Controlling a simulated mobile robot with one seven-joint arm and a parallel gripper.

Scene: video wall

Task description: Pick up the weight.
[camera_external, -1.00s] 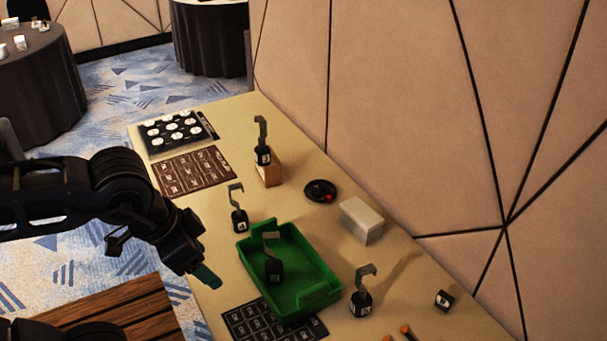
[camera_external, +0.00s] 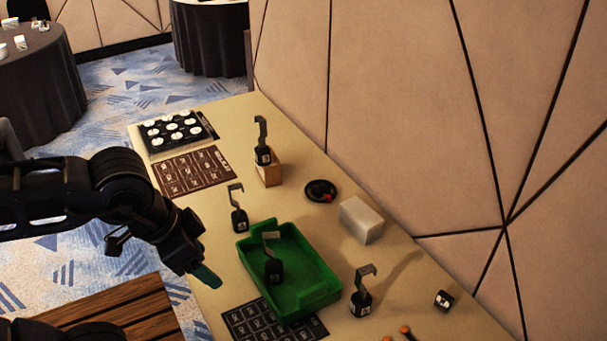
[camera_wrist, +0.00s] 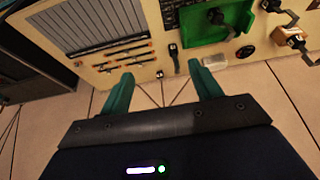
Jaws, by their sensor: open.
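Several black weights with grey hooks are on the table. One weight (camera_external: 239,221) stands left of the green tray (camera_external: 327,262). Another weight (camera_external: 273,270) is inside the tray, one (camera_external: 263,156) is on a wooden block, and one (camera_external: 361,303) stands right of the tray. A small black labelled block (camera_external: 444,300) lies farther right. My gripper (camera_external: 205,277) is at the table's near edge, left of the tray, apart from every weight. In the wrist view my gripper (camera_wrist: 163,86) has its green fingers spread with nothing between them; the green tray (camera_wrist: 190,30) shows beyond them.
A white block (camera_external: 361,220) and a black round dish (camera_external: 320,190) lie near the wall. A brown printed mat (camera_external: 192,172), a black tray with white discs (camera_external: 173,131) and a dark printed mat (camera_external: 250,320) are on the table. The wall (camera_external: 420,120) bounds the far side.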

